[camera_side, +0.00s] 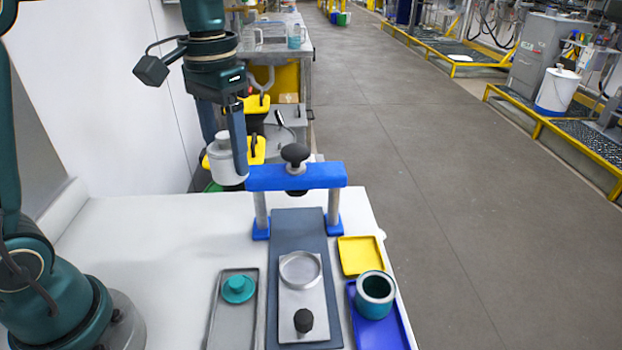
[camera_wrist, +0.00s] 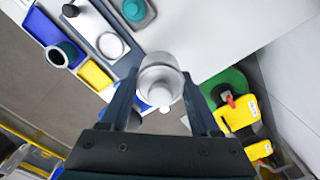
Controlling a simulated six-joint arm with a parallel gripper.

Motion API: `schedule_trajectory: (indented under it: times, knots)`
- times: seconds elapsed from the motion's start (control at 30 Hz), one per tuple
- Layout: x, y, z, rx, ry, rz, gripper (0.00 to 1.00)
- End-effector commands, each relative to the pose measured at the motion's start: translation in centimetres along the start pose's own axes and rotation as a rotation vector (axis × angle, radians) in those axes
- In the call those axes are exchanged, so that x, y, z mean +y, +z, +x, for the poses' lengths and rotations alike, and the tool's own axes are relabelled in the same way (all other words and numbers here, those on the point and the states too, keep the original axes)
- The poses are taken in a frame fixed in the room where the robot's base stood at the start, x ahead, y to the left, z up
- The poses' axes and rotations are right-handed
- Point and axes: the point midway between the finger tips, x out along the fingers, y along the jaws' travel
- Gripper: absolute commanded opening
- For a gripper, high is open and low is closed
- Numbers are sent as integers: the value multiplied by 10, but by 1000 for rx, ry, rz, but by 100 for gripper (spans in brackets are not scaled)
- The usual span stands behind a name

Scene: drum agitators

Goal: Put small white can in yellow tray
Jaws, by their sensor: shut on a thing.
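The small white can (camera_side: 226,160), with a knobbed white lid, is held upright or nearly so in the air near the table's back edge. My gripper (camera_side: 225,150) points down and is shut around its sides. In the wrist view the can (camera_wrist: 160,82) sits between the two fingers of my gripper (camera_wrist: 157,90). The yellow tray (camera_side: 360,256) lies empty on the table, to the right of and nearer the camera than the can. The tray also shows in the wrist view (camera_wrist: 94,76), at upper left.
A blue press frame (camera_side: 297,177) with a black knob stands between can and yellow tray. A teal pot (camera_side: 375,294) stands in a blue tray (camera_side: 388,336) beside the yellow one. A grey tray (camera_side: 233,312) holds a teal lid (camera_side: 238,288). The table's left part is clear.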

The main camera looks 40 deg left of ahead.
Motion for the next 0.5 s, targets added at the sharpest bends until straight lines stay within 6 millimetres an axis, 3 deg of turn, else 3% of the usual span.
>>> schedule_trajectory:
  times: [0.13, 0.3, 0.5]
  knots:
    - [42, -20, 13, -5, 0, 73, 10]
    - [88, -25, 29, -4, 0, 170, 10]
    - [118, -18, 43, -2, 0, 264, 10]
